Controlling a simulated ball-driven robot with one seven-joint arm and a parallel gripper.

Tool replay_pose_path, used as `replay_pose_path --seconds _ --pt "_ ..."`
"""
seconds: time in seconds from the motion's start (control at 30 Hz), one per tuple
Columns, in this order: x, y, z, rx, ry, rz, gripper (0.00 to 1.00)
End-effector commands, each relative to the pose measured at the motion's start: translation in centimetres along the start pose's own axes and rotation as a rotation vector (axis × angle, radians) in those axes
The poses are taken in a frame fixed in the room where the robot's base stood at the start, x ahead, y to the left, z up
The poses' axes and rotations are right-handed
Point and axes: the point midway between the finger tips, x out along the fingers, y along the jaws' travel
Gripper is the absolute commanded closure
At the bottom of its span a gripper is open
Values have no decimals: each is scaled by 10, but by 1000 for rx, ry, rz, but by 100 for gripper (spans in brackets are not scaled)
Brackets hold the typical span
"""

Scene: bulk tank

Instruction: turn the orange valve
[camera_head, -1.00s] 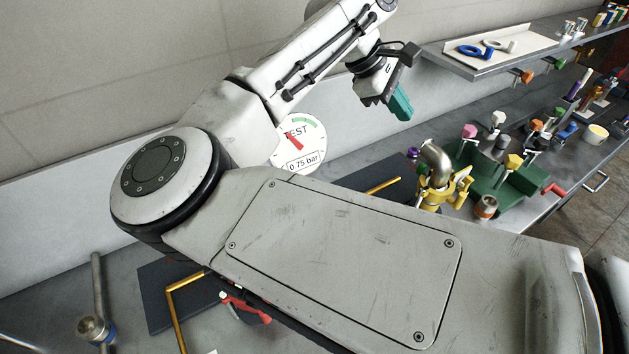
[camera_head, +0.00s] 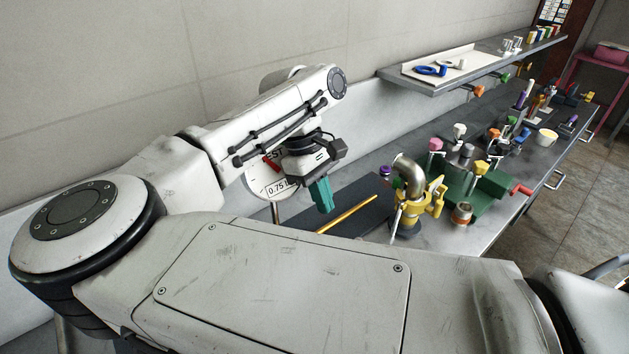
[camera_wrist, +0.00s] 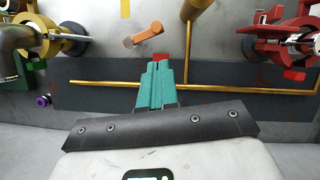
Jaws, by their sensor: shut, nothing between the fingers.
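An orange lever handle (camera_wrist: 146,37), likely the orange valve, shows in the wrist view a little above and left of my fingertips, apart from them. In the head view it cannot be made out, and my arm covers much of that area. My gripper (camera_head: 322,208) has teal fingers, shut and empty, pointing down in front of the gauge and above the dark panel. The fingers also show in the wrist view (camera_wrist: 157,68), over a yellow pipe (camera_wrist: 105,84). A small red part sits just beyond the tips.
A yellow clamp with a metal elbow (camera_head: 408,178) stands right of my gripper; a red clamp (camera_wrist: 285,38) is on the wrist view's right. The dark panel (camera_head: 365,215) lies below. A gauge (camera_head: 262,182) stands behind.

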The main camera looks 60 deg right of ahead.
Motion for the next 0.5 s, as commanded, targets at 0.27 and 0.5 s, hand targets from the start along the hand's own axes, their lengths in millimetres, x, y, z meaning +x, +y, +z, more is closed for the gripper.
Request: replay_pose_path --seconds 0.27,0.5 --pt "57 0 0 1 -2 1 100" --pt "87 0 0 -1 -1 1 100"
